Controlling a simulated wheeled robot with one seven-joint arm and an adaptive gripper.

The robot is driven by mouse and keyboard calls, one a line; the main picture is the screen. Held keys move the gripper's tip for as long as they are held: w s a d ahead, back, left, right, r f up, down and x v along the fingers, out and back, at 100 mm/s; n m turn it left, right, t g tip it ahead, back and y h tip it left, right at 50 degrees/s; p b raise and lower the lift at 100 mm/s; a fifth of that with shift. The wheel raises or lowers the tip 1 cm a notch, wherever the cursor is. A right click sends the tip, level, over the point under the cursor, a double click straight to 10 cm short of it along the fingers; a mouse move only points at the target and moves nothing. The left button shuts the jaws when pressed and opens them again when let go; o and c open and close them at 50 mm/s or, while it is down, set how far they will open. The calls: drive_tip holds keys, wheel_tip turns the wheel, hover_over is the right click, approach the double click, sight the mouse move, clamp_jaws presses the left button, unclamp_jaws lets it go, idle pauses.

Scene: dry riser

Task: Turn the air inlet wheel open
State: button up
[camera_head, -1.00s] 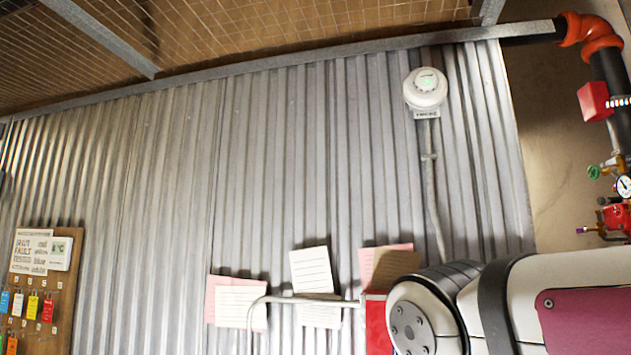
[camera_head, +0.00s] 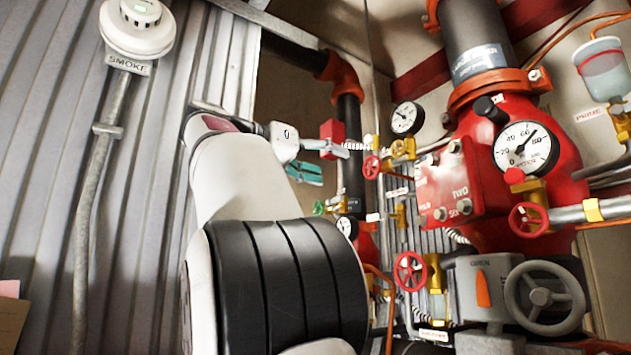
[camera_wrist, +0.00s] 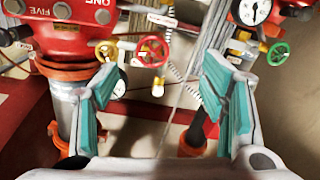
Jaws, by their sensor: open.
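Several small valve wheels are in view; I cannot read which one is labelled air inlet. In the head view, red wheels sit at the middle (camera_head: 371,167), lower middle (camera_head: 410,271) and right (camera_head: 529,219), and a small green wheel (camera_head: 319,208) is near the black pipe. In the wrist view, a red wheel (camera_wrist: 153,50) shows beyond and between my fingers, with a green wheel (camera_wrist: 278,54) to the right. My gripper (camera_wrist: 163,98) is open and empty, its teal pads apart and touching no wheel. It also shows in the head view (camera_head: 304,172), left of the red wheels.
A large grey handwheel (camera_head: 545,298) stands at lower right. A red valve body (camera_head: 510,150) with a pressure gauge (camera_head: 525,148) fills the right. A black vertical pipe (camera_head: 351,150) runs behind my gripper. The smoke detector (camera_head: 137,28) is on the corrugated wall at left.

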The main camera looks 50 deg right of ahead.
sight(370, 168)
drive_tip(key=shift+m, duration=0.4)
drive_tip(key=p+x, duration=0.1)
drive_tip(key=x, duration=0.3)
drive_tip(key=r+p+x, duration=0.1)
drive_tip(key=x, duration=0.3)
drive_tip(key=p+x, duration=0.2)
drive_tip(key=x, duration=0.2)
drive_tip(key=shift+s+d+r, duration=0.3)
drive_tip(key=shift+s+r, duration=0.05)
drive_tip(key=shift+s, duration=0.1)
drive_tip(key=c, duration=1.2)
